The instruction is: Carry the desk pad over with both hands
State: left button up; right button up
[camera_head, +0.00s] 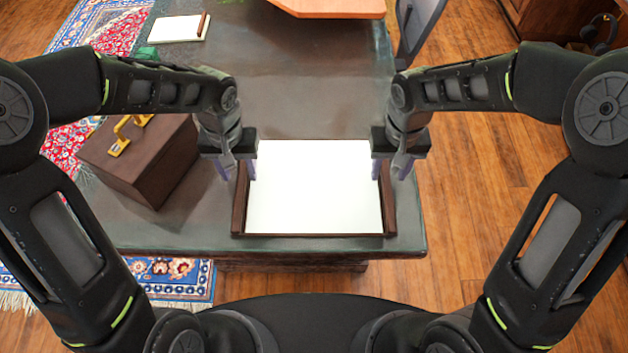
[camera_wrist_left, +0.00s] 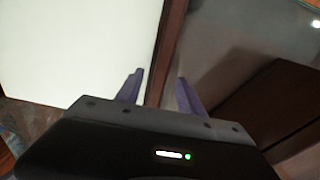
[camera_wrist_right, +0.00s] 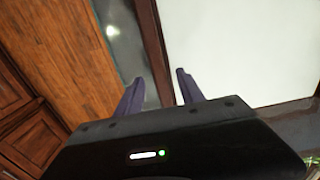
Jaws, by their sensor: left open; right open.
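The desk pad (camera_head: 315,190), white with dark brown side rails, lies flat near the front edge of the dark table. My left gripper (camera_head: 236,172) is open at the pad's left rail. In the left wrist view (camera_wrist_left: 158,85) its fingers stand on either side of that brown rail (camera_wrist_left: 170,40). My right gripper (camera_head: 390,170) is open at the right rail. In the right wrist view (camera_wrist_right: 158,88) its fingers stand on either side of that rail (camera_wrist_right: 152,40). I cannot tell how far the fingertips reach down beside the rails.
A brown box (camera_head: 150,165) with a yellow handle stands on the table left of the pad. A smaller white pad (camera_head: 178,28) lies at the far left. A wooden board or top (camera_head: 330,6) is at the back. The table (camera_head: 310,90) behind the pad is clear.

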pick_arm(q)
jog(key=shift+f, duration=1)
pick_arm(e)
jog(key=shift+f, duration=0.95)
pick_arm(q)
grip_shut()
pick_arm(e)
grip_shut()
pick_arm(q)
jog(key=shift+r, duration=0.1)
